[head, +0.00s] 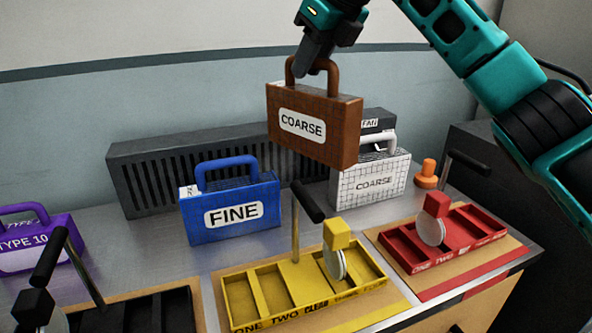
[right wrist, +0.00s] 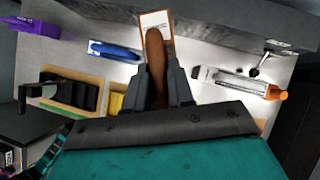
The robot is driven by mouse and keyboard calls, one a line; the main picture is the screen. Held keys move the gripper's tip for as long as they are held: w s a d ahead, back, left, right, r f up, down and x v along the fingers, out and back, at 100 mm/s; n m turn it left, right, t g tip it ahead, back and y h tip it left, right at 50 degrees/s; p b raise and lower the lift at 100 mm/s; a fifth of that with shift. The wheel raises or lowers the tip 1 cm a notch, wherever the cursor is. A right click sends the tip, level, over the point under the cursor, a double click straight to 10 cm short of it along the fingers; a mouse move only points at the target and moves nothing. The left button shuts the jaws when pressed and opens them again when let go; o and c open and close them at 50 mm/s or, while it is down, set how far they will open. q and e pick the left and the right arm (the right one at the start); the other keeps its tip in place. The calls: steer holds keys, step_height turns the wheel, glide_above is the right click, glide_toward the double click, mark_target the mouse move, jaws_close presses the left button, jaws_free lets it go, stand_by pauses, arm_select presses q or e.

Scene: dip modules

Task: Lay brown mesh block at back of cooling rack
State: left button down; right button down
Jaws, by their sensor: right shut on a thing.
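The brown mesh block (head: 340,130) has a white COARSE label and a loop handle. My right gripper (head: 314,62) is shut on that handle and holds the block upright in the air. In the right wrist view the brown handle (right wrist: 155,50) is between the fingers (right wrist: 160,80). A long dark grey slotted unit (head: 150,175) stands against the wall; it may be the cooling rack, but I cannot tell for sure. The block hangs in front of its right part and hides some of it. My left gripper is not in view.
A blue FINE block (head: 235,225) and a white mesh COARSE block (head: 370,180) stand on the metal bench. A purple block (head: 40,240) is at left. Yellow (head: 265,310) and red (head: 400,245) trays with levers fill the front. An orange peg (head: 427,172) stands at right.

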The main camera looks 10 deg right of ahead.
mark_target(349, 99)
step_height(349, 99, down, 17)
steer(key=shift+f+b, duration=0.1)
steer(key=shift+b, duration=1.1)
steer(key=c, duration=1)
jaws_free()
steer(key=p+v, duration=0.1)
steer(key=v, duration=1.1)
